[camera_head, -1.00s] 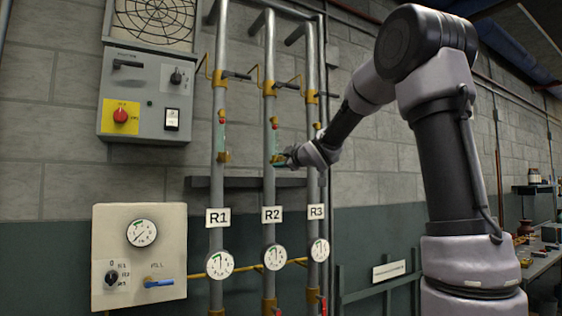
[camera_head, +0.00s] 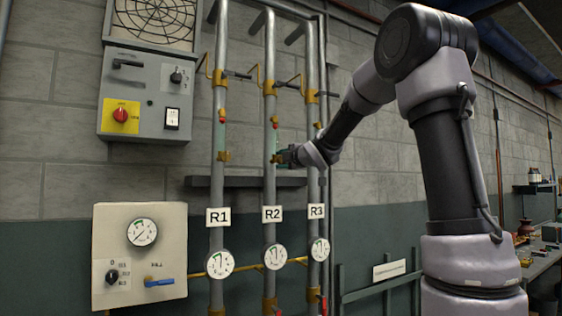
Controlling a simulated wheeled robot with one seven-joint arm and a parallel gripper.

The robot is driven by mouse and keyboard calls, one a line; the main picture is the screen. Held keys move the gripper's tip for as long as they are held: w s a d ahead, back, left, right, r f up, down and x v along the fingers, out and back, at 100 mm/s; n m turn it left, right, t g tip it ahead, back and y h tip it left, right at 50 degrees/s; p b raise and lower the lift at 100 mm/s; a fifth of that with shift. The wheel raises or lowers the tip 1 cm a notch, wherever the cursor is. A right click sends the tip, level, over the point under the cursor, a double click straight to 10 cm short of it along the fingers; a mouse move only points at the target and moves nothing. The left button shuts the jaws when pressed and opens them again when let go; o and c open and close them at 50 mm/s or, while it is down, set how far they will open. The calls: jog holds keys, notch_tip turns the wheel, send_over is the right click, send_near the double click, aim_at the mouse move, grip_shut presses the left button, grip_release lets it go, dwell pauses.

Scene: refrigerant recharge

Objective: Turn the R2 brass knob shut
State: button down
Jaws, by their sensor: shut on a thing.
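The R2 pipe (camera_head: 269,185) is the middle of three upright grey pipes and carries a white R2 label (camera_head: 271,214). The brass knob (camera_head: 275,159) sits on it at mid height, mostly hidden by my gripper. My gripper (camera_head: 282,156) reaches in from the right, level with the knob, its fingers shut on it. The fingertips are small and dark here, so the knob's turn angle cannot be read. A round white gauge (camera_head: 274,257) is lower on the R2 pipe.
The R1 pipe (camera_head: 217,185) with its own brass knob (camera_head: 223,157) stands left, the R3 pipe (camera_head: 313,185) close right, near my wrist. A dark ledge (camera_head: 198,182) runs behind the pipes. A grey control box (camera_head: 146,97) and cream panel (camera_head: 165,235) are at the left.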

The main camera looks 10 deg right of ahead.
jog(key=shift+f, duration=0.1)
jog(key=shift+c, duration=2.3)
grip_release()
jog(key=v, duration=1)
jog(key=shift+s+d, duration=0.15)
jog(key=shift+s, duration=0.25)
